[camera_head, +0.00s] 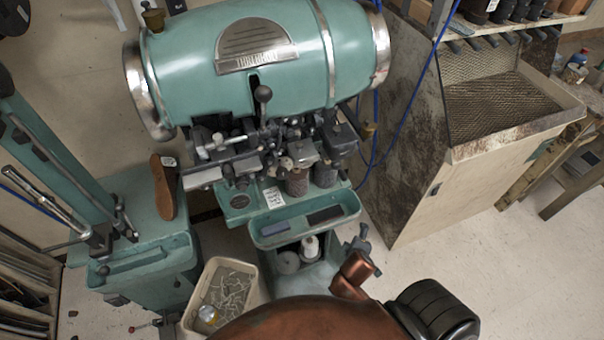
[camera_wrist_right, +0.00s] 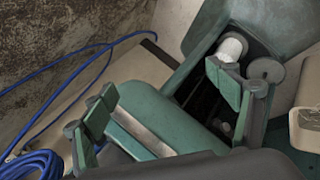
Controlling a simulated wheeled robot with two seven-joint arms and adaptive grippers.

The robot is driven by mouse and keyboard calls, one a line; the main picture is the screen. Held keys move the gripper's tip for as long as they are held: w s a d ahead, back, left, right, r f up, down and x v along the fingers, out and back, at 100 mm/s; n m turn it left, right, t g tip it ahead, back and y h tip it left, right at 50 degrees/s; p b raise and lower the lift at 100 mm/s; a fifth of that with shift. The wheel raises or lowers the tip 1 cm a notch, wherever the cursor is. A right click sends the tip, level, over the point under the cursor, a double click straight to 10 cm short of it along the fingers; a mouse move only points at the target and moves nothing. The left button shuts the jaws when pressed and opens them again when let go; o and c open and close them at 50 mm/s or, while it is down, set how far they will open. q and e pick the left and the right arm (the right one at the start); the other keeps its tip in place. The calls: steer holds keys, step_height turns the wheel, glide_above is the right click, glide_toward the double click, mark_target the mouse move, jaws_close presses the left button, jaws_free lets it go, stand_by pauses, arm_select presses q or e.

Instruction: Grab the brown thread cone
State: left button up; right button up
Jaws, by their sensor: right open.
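Two brownish cylinders that look like thread cones stand side by side on the teal machine's shelf in the head view, a redder-brown one (camera_head: 297,181) on the left and a darker one (camera_head: 325,173) on the right. I cannot tell for sure which is the brown thread cone. My right gripper (camera_head: 361,240) is low and to the right of them, beside the machine's tray. In the right wrist view my right gripper (camera_wrist_right: 163,93) has its fingers wide apart, with nothing between them. My left gripper is not in view.
The teal tray (camera_head: 263,240) juts out below the cones. A white spool (camera_head: 310,245) and a grey disc (camera_head: 288,262) sit beneath it; the spool also shows in the right wrist view (camera_wrist_right: 232,48). A bin (camera_head: 255,285) stands lower left, a rusty-sided cabinet (camera_head: 410,190) right. Blue cable (camera_wrist_right: 75,85) hangs nearby.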

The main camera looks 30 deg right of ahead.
steer(key=w+d+r+n+t+h+p, duration=0.2)
steer(key=w+d+r+p, duration=0.1)
steer(key=r, duration=0.6)
steer(key=n+t+y, duration=0.4)
steer(key=n+t, duration=0.6)
steer(key=n, duration=1.5)
glide_toward(297, 173)
steer(key=w+f, duration=0.1)
steer(key=w, duration=0.1)
steer(key=w+d+f, duration=0.1)
steer(key=w+f, duration=0.1)
steer(key=shift+w+d+f, duration=0.1)
steer(key=shift+d+f, duration=0.05)
steer(key=shift+f, duration=0.05)
steer(key=shift+w+f+n, duration=0.1)
steer(key=shift+w+n, duration=0.1)
steer(key=shift+n, duration=0.1)
steer(key=x, duration=0.2)
steer(key=p+x, duration=0.1)
steer(key=x, duration=0.4)
steer(key=shift+w+d+r, duration=0.15)
steer(key=shift+d+r, duration=0.1)
steer(key=shift+r, duration=0.05)
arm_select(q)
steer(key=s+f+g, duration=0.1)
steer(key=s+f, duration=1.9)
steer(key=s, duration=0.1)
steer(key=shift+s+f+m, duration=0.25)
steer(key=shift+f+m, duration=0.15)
